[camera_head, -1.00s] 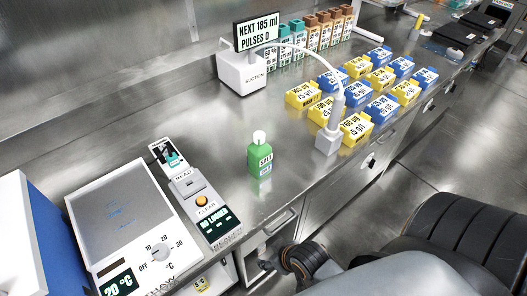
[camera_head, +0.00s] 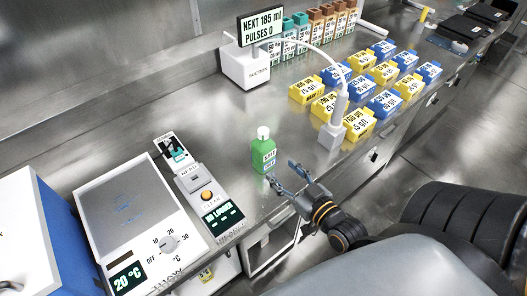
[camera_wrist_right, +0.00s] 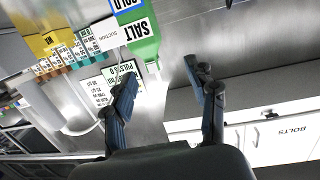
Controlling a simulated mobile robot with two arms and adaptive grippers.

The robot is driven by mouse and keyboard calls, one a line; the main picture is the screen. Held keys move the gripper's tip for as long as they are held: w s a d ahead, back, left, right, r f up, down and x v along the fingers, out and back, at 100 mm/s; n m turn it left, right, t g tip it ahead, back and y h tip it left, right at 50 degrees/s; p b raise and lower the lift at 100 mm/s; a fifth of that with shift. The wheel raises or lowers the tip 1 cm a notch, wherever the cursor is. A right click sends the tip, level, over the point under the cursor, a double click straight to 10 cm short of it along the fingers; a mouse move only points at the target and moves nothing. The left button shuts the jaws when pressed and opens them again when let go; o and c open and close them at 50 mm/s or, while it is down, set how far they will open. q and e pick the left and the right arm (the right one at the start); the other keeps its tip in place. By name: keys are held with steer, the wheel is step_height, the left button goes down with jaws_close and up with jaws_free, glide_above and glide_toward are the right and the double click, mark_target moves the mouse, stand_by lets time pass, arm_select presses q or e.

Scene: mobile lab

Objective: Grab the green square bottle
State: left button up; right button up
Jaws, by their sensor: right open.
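The green square bottle (camera_head: 264,152) stands upright on the steel counter, with a white cap and a label reading SALT. My right gripper (camera_head: 283,174) is open and empty at the counter's front edge, just right of and nearer than the bottle. In the right wrist view the picture is upside down; the bottle (camera_wrist_right: 145,46) shows beyond the open fingers (camera_wrist_right: 160,80), not between them. My left gripper is not in view.
A hot plate (camera_head: 133,215) and a reader device (camera_head: 205,192) stand to the left. A white suction unit (camera_head: 245,69) stands behind, its tube running to a nozzle stand (camera_head: 331,136). Yellow and blue labelled boxes (camera_head: 384,104) fill the right. Counter around the bottle is clear.

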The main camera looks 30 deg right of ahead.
mark_target(267, 138)
steer(key=shift+m+t+h, duration=0.3)
steer(key=shift+t+h, duration=0.2)
steer(key=shift+t, duration=0.2)
steer(key=w+d, duration=0.1)
steer(key=w, duration=0.1)
steer(key=w+d+r+p, duration=0.1)
steer(key=w, duration=0.5)
steer(key=shift+d+r+p, duration=0.35)
steer(key=shift+d+p, duration=0.05)
steer(key=w+p, duration=0.1)
steer(key=w, duration=0.4)
steer(key=shift+w+a+f+p, duration=0.15)
steer(key=shift+w+p, duration=0.15)
steer(key=shift+p, duration=0.05)
steer(key=shift+s, duration=0.1)
steer(key=shift+c, duration=1.2)
jaws_close()
